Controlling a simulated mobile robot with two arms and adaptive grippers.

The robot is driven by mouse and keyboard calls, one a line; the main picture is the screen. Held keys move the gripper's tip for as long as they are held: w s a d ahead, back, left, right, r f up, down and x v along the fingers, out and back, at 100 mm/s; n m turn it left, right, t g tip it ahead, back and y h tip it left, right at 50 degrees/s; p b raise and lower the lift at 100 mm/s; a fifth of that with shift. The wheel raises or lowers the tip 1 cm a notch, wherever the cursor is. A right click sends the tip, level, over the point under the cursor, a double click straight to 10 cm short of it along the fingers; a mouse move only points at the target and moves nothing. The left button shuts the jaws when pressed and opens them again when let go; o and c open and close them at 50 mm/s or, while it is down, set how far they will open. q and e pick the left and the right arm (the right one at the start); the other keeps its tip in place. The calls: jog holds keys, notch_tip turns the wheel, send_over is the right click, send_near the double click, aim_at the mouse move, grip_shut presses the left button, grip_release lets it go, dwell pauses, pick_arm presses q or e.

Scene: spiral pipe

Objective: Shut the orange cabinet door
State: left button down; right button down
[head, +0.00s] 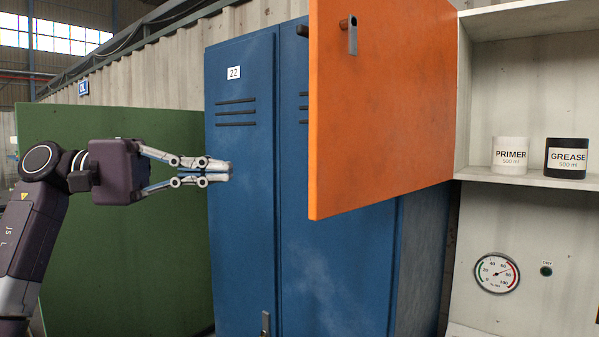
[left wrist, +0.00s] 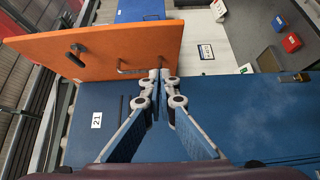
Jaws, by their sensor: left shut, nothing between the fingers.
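The orange cabinet door (head: 385,110) stands wide open in the head view, its right edge at the pale cabinet (head: 530,215) and its left edge reaching out in front of the blue lockers. A metal handle piece (head: 352,38) hangs near its top. The door also shows in the left wrist view (left wrist: 110,42), with a handle and a dark fitting on it. My left gripper (head: 228,171) is shut and empty, left of the door with a gap between them in the head view. Its closed fingertips (left wrist: 160,74) show in the left wrist view. My right gripper is not in view.
Blue lockers (head: 240,190), one labelled 22, stand behind the gripper and door. A green panel (head: 110,235) is at the left. A white PRIMER jar (head: 510,165) and a black GREASE jar (head: 566,170) stand on the open shelf. A gauge (head: 497,273) sits below.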

pick_arm(q)
jog(key=s+d+p, duration=0.2)
jog(key=d+p, duration=0.2)
jog(key=d, duration=0.8)
jog(key=shift+s+d+p, duration=0.3)
